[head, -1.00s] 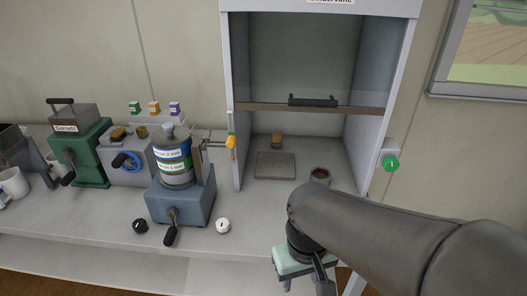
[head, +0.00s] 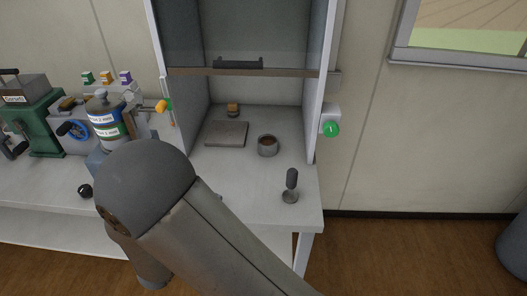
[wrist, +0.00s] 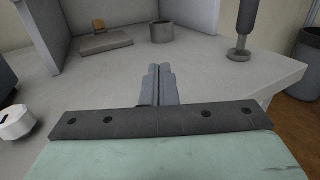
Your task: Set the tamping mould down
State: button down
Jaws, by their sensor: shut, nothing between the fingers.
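A small round grey cup with brown contents, which looks like the tamping mould (head: 267,146), stands upright on the bench at the open front of the cabinet. It also shows in the wrist view (wrist: 162,33), straight ahead of my fingers and apart from them. My gripper (wrist: 161,72) is shut and empty over the bench, its fingertips together. In the head view my arm hides it. A tamper (head: 290,187) with a dark handle stands upright on the bench to the right of the cup. It also shows in the wrist view (wrist: 241,30).
The cabinet's raised sash (head: 240,72) hangs above. Bare bench lies between cup and tamper.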

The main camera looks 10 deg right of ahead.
aim_at(262, 146)
jog(key=p+x, duration=0.3)
jog(key=x, duration=2)
jog(key=shift+d+p, duration=0.2)
jog(key=shift+p, duration=0.1)
jog(key=shift+w, duration=0.1)
